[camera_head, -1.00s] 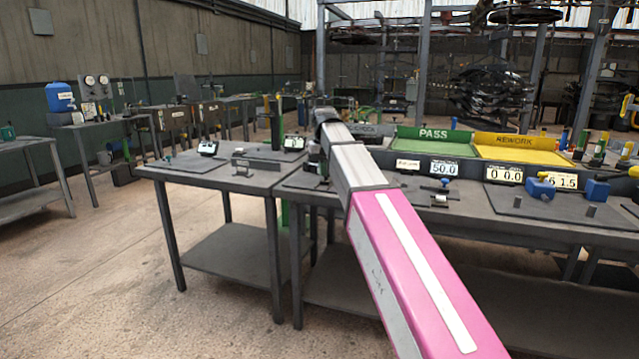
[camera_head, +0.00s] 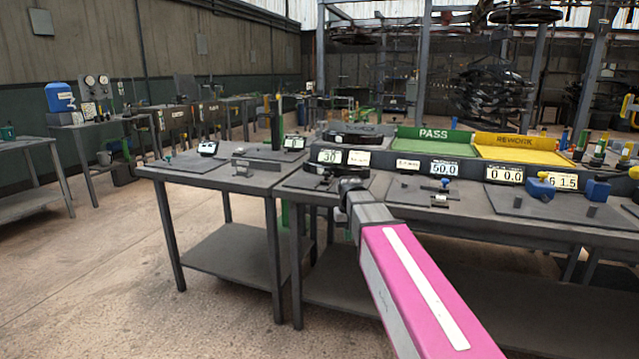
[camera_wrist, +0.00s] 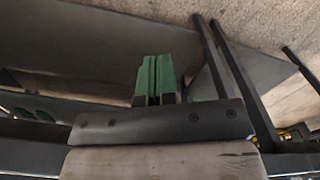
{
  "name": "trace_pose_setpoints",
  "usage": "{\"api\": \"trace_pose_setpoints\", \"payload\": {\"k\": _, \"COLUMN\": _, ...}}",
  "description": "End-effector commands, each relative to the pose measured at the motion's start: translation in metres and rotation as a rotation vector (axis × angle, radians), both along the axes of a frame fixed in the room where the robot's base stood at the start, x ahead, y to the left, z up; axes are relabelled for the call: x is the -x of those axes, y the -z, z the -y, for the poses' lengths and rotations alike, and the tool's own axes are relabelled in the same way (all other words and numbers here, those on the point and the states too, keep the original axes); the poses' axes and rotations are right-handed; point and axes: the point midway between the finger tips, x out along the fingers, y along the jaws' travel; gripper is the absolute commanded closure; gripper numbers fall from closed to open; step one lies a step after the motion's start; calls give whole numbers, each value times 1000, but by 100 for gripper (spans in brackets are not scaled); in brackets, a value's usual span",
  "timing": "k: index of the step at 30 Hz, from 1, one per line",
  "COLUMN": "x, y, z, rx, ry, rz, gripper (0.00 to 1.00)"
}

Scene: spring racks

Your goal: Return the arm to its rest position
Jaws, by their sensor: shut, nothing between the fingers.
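My pink and grey arm reaches from the bottom right of the head view towards the front edge of the bench, its grey end low beside that edge. My gripper shows in the wrist view (camera_wrist: 154,80) as two green-tipped fingers side by side, shut with nothing between them. In the head view the fingers cannot be made out.
The grey workbench (camera_head: 465,223) carries a green PASS tray (camera_head: 432,140), a yellow REWORK tray (camera_head: 512,150), number displays and blue blocks (camera_head: 597,190). A smaller table (camera_head: 205,178) stands to its left. Open floor (camera_head: 100,270) lies at the left.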

Motion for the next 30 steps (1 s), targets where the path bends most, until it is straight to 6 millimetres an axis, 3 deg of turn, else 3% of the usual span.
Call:
{"api": "trace_pose_setpoints", "payload": {"k": 1, "x": 16, "y": 20, "z": 10, "rx": 0, "ry": 9, "rz": -4, "gripper": 100}}
{"api": "trace_pose_setpoints", "payload": {"k": 6, "x": 50, "y": 76, "z": 35, "rx": 0, "ry": 33, "rz": -3, "gripper": 100}}
{"api": "trace_pose_setpoints", "payload": {"k": 15, "x": 122, "y": 158, "z": 73, "rx": 0, "ry": 75, "rz": -2, "gripper": 100}}
{"api": "trace_pose_setpoints", "payload": {"k": 22, "x": 159, "y": 193, "z": 89, "rx": 0, "ry": 96, "rz": 2, "gripper": 100}}
{"api": "trace_pose_setpoints", "payload": {"k": 30, "x": 166, "y": 200, "z": 93, "rx": 0, "ry": 101, "rz": 5, "gripper": 100}}
